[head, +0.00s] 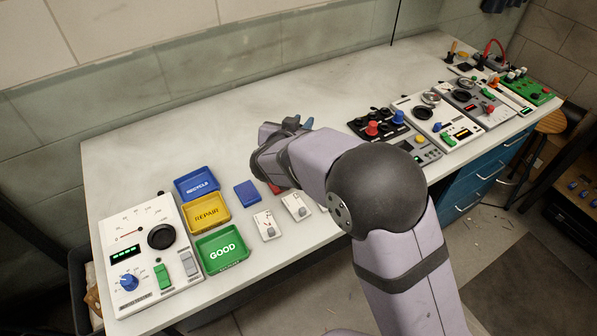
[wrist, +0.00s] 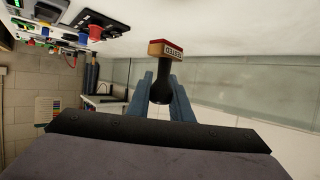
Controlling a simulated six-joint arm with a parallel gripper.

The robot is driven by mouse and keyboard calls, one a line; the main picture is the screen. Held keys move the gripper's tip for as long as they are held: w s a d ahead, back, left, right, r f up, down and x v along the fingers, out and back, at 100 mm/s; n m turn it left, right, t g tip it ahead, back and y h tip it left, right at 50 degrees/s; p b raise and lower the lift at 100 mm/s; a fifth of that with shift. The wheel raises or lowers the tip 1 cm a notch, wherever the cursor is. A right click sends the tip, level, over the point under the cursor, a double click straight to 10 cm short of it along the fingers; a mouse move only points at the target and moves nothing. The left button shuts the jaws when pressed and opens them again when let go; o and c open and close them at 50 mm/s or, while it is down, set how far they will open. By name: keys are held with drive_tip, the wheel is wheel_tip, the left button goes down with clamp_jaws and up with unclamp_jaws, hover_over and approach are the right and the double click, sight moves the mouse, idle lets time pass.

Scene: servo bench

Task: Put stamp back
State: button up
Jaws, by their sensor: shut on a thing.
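My gripper (wrist: 161,95) is shut on the stamp's black handle (wrist: 161,86) in the wrist view. The stamp's block (wrist: 165,50) is wooden with a red edge and a pale label, and it points away from the gripper's palm. It appears clear of the bench, though its height is hard to judge. My arm hides the stamp there. A flat blue pad (head: 246,193) lies on the bench, and a red piece (head: 276,188) is mostly hidden by my arm.
Blue RECYCLE (head: 197,184), yellow REPAIR (head: 207,213) and green GOOD (head: 222,249) trays stand beside a white meter panel (head: 145,255). Two small white modules (head: 267,225) (head: 297,206) lie near the front edge. Several devices crowd the right end. The back middle is clear.

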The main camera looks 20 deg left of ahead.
drive_tip(key=shift+f, duration=5.1)
drive_tip(key=shift+f, duration=0.15)
drive_tip(key=o, duration=0.9)
drive_tip(key=shift+c, duration=0.2)
drive_tip(key=shift+r, duration=0.2)
drive_tip(key=b+v, duration=0.1)
drive_tip(key=v, duration=1.1)
drive_tip(key=shift+d+b, duration=0.1)
drive_tip(key=shift+b, duration=0.25)
